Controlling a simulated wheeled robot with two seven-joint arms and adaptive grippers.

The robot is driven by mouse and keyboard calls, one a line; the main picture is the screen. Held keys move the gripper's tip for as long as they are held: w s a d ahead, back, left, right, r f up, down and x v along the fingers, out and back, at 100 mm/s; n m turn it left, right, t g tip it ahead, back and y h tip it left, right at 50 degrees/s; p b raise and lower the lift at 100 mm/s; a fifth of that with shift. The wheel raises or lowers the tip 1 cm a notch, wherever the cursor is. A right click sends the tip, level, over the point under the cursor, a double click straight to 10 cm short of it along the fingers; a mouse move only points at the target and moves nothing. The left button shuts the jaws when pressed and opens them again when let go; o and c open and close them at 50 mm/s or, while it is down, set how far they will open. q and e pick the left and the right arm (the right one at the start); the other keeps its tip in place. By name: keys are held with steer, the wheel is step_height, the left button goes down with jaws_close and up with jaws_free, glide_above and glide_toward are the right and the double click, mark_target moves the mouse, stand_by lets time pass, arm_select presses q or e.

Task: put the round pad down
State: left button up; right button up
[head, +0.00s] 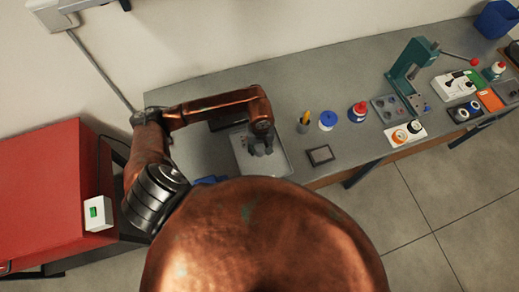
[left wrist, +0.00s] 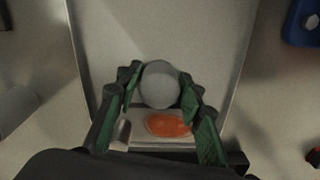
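My left gripper (head: 262,148) reaches down over a light grey tray (head: 282,166) on the bench. In the left wrist view, the green fingers of the left gripper (left wrist: 160,92) stand on both sides of a round grey pad (left wrist: 160,84) and appear to touch its edges. The pad is over the tray (left wrist: 215,35), near its lower end; I cannot tell whether it touches the tray floor. An orange oval piece (left wrist: 168,124) shows just below the pad. In the head view the gripper hides the pad. My right gripper is out of view.
Right of the tray are a small dark-framed plate (head: 320,155), a pen cup (head: 304,123), a blue-lidded jar (head: 327,121) and a red-capped bottle (head: 358,112). A green press (head: 411,68) stands farther right. A red cabinet (head: 50,190) is at left.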

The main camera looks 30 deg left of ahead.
arm_select(q)
steer(key=c, duration=0.6)
steer(key=shift+r, duration=0.1)
